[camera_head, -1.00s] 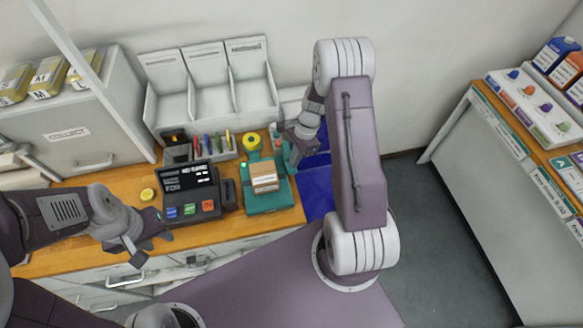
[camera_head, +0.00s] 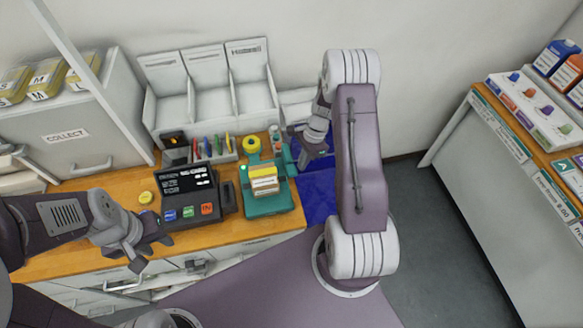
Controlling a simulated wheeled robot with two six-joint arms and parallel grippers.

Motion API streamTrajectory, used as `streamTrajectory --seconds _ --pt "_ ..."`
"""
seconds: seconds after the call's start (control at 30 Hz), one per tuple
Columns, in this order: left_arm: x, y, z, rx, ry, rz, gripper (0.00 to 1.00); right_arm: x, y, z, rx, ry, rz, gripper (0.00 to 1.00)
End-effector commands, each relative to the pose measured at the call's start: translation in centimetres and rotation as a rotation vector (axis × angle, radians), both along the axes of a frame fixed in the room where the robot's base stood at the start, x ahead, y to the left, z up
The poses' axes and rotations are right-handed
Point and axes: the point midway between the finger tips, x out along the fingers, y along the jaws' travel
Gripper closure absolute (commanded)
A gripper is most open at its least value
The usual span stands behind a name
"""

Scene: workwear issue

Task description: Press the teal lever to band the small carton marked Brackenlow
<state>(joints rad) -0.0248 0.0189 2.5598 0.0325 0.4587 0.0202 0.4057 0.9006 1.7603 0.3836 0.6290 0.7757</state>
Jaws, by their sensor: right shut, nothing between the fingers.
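The small carton (camera_head: 264,188) sits on the teal banding machine (camera_head: 270,206) on the wooden counter. A white label and yellow strips show on it; the print is too small to read. The teal lever (camera_head: 289,161) stands at the machine's right side. My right gripper (camera_head: 303,166) is shut and empty, just right of the lever and apparently apart from it. My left gripper (camera_head: 152,251) is at the counter's front edge, left of the machine, with its fingers spread and empty.
A dark till (camera_head: 188,194) with coloured keys stands left of the machine. A pen tray (camera_head: 213,151) and white bins (camera_head: 207,100) are behind. A yellow round object (camera_head: 146,197) lies at the left. A blue mat (camera_head: 318,192) is at the right.

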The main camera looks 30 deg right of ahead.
Motion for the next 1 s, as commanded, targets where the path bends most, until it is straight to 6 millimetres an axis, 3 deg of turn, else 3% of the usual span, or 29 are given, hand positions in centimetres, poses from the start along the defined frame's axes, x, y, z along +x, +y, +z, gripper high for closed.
streamTrajectory --seconds 0.27,0.7,1.0 --pt "0.0 0.0 -0.4 0.000 0.000 0.000 0.64 0.1 -0.1 0.4 0.001 -0.001 0.001 1.00" --pt "0.0 0.0 -2.1 0.000 0.000 0.000 0.64 0.1 -2.2 7.7 0.001 -0.001 0.001 1.00" --pt "0.0 0.0 -2.2 0.000 0.000 0.000 0.64 0.1 -2.4 8.7 0.003 0.001 0.001 1.00"
